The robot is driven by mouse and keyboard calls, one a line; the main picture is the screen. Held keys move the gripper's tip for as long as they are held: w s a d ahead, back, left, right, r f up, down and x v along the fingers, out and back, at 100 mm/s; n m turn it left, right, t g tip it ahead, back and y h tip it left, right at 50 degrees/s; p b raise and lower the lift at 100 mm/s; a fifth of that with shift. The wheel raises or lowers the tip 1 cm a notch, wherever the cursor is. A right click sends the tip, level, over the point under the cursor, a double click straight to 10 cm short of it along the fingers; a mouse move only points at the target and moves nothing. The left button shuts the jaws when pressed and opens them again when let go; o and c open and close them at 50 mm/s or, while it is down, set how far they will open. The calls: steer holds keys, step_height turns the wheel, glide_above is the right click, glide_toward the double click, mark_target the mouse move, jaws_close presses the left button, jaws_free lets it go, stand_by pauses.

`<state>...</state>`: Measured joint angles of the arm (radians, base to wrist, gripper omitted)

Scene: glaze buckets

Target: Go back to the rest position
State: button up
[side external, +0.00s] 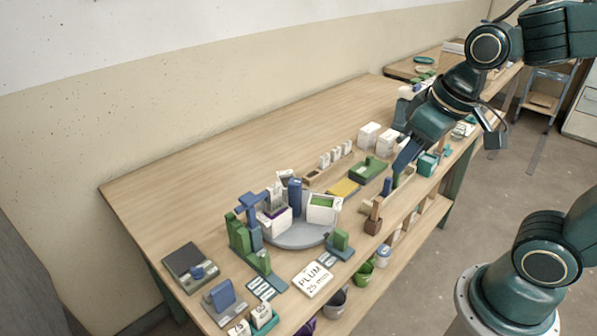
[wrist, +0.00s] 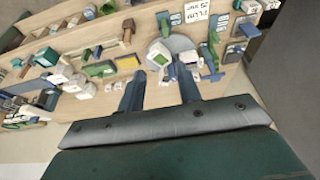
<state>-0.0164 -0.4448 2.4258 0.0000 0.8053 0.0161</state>
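My gripper (side external: 402,165) hangs above the right part of the wooden table in the side view, with its blue fingers pointing down. In the wrist view, the two fingers of my gripper (wrist: 160,75) are apart with nothing held between them. A white bucket with green contents (side external: 322,207) stands on the round grey turntable (side external: 300,236), well to the left of my gripper. A white bucket with purple contents (side external: 274,219) stands beside it. The green-filled bucket also shows beyond the fingertips in the wrist view (wrist: 159,52).
A card reading "PLUM 25 min" (side external: 313,279) lies at the table's front. White containers (side external: 370,134), a green block (side external: 370,171) and a small wooden post (side external: 374,216) are near my gripper. The table's back left (side external: 200,185) is clear.

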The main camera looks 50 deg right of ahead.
steer(key=s+r+t, duration=0.1)
steer(key=s+r, duration=0.1)
steer(key=s, duration=0.4)
steer(key=shift+d+r+t, duration=0.2)
steer(key=shift+r+t, duration=0.1)
steer(key=shift+r, duration=0.05)
steer(key=shift+w, duration=0.1)
